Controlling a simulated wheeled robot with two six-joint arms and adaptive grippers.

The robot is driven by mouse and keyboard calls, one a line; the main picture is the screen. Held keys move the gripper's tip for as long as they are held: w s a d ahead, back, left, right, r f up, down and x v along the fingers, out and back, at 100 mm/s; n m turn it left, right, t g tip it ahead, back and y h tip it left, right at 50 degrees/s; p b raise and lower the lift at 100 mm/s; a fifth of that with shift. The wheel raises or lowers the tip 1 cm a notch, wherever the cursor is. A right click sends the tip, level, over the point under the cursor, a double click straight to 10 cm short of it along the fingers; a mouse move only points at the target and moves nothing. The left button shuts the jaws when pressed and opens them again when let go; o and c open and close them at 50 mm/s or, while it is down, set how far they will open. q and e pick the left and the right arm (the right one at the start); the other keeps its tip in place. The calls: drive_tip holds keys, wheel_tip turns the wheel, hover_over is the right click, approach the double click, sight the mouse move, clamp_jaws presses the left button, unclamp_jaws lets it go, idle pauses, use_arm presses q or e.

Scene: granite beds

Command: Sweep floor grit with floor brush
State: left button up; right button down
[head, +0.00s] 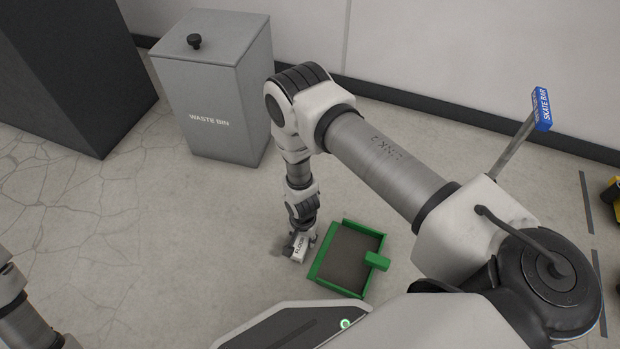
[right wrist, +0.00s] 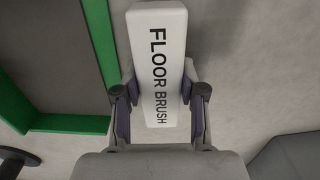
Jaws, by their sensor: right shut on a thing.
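The white floor brush (head: 299,247), lettered FLOOR BRUSH, is low over the floor in the head view, just left of a green-rimmed pan (head: 376,261). My right gripper (head: 303,233) is shut on it from above. In the right wrist view the brush (right wrist: 158,50) sits between the two fingers of my right gripper (right wrist: 160,108), and the green pan edge (right wrist: 70,124) is to its left. The pan has a dark grey-brown floor. A faint darker patch (head: 279,250) lies left of the brush; I cannot tell if it is grit or shadow. My left gripper is not in view.
A grey waste bin (head: 215,95) with a black knob stands at the back, beside a dark cabinet (head: 65,75). A blue SKATE BAR label (head: 543,107) tops a grey bar at right. A yellow object (head: 613,190) is at the right edge. The cracked floor at left is clear.

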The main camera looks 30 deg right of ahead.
sight(285, 237)
drive_tip(key=shift+w+a, duration=0.65)
drive_tip(key=shift+w, duration=0.2)
drive_tip(key=w+a+b, duration=0.2)
drive_tip(key=shift+w+f, duration=0.3)
drive_tip(key=shift+w, duration=0.1)
drive_tip(key=shift+w+a+b, duration=0.25)
drive_tip(key=shift+b, duration=0.2)
drive_tip(key=shift+w+a+r, duration=0.15)
drive_tip(key=shift+r, duration=0.05)
